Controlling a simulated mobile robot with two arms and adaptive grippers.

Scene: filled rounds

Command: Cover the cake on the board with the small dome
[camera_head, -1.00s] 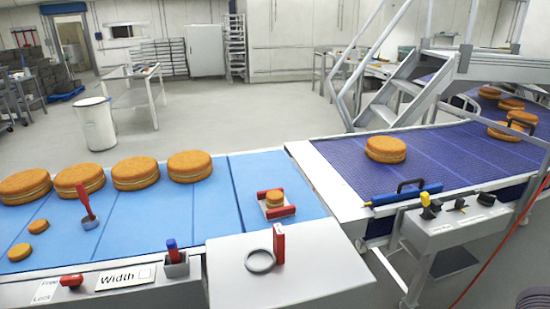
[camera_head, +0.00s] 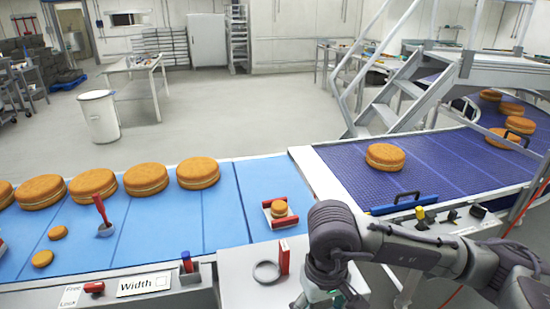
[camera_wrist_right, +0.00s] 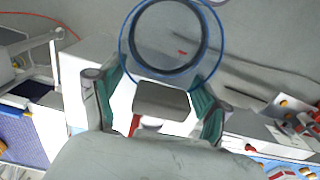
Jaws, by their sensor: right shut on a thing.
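The small orange cake (camera_head: 279,209) sits on a board with red side rails (camera_head: 283,225) on the light blue belt. My right gripper (camera_wrist_right: 152,100) shows its teal fingers in the right wrist view, shut on a grey block-like part. A clear round dome with a blue rim (camera_wrist_right: 207,62) shows just beyond the fingers, with a dark ring inside its outline. I take it as the held small dome. In the head view my right arm enters from the right; its gripper is mostly cut off at the bottom edge, and the dome is hidden there. My left gripper is not in view.
A grey ring (camera_head: 267,272) and an upright red block (camera_head: 285,257) are on the white table, left of my right arm. Several large cakes stand along the back of the blue belt. A red-handled tool (camera_head: 101,210) stands among small cakes.

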